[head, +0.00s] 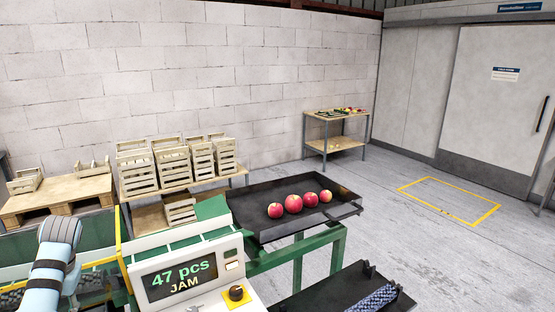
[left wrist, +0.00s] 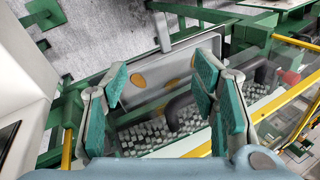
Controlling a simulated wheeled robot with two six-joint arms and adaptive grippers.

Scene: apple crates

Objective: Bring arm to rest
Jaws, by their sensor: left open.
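My left arm (head: 52,265) comes in at the lower left of the head view, over the green machine; its gripper does not show there. In the left wrist view my left gripper (left wrist: 161,80) is open, with teal pads on both fingers and nothing between them. Beneath it are a grey plate with orange ovals (left wrist: 172,68) and rows of pale bristle-like pieces (left wrist: 150,132). I cannot tell the gap between the fingers and these parts. My right gripper is in neither view.
A machine panel (head: 186,276) reads "47 pcs JAM". Several red apples (head: 293,204) lie in a black tray (head: 262,233) on a green frame. Stacked wooden crates (head: 172,165) stand behind. A dark tray with a blue braided item (head: 372,298) is at lower right. Floor at right is clear.

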